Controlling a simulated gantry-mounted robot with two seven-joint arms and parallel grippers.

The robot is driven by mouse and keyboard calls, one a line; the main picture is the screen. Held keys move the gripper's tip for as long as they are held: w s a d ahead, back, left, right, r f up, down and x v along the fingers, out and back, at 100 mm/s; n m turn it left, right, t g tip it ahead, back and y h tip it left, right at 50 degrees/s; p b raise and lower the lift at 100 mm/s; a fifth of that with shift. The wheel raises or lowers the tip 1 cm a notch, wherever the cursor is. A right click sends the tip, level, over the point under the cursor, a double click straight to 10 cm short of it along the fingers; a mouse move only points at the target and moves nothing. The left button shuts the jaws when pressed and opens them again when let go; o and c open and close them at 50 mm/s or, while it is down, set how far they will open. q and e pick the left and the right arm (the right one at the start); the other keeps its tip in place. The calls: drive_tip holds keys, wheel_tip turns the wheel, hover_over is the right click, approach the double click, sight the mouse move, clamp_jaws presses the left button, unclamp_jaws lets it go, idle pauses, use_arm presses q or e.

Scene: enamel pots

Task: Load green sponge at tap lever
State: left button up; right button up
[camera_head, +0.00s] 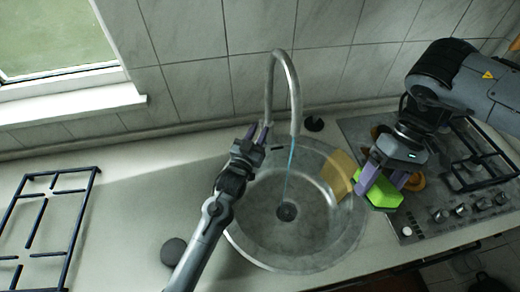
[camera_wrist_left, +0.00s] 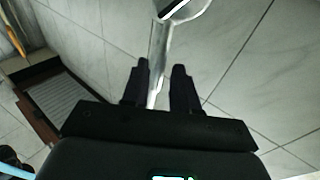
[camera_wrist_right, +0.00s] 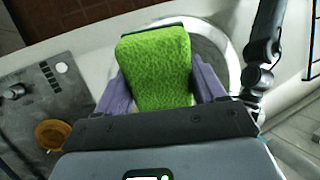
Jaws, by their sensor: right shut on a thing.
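The green sponge (camera_head: 385,193) is held between the purple fingers of my right gripper (camera_head: 383,182), just right of the sink rim. In the right wrist view the sponge (camera_wrist_right: 157,70) fills the space between the fingers. My left gripper (camera_head: 262,133) is open, with its fingers apart beside the metal tap (camera_head: 270,90). In the left wrist view a shiny metal tap part (camera_wrist_left: 157,60) shows between the dark fingers, with gaps; contact is unclear. A thin bluish stream (camera_head: 291,160) runs from the spout toward the drain. The tap lever cannot be made out clearly.
The round metal sink (camera_head: 250,240) is in the middle, with a tan flat piece (camera_head: 338,172) at its right side. A hob (camera_head: 440,215) lies right, behind and beside my right gripper.

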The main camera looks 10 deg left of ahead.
drive_tip(key=shift+r+p, duration=0.45)
drive_tip(key=shift+r, duration=0.05)
use_arm(q)
drive_tip(key=v, duration=0.9)
drive_tip(key=shift+s, duration=0.1)
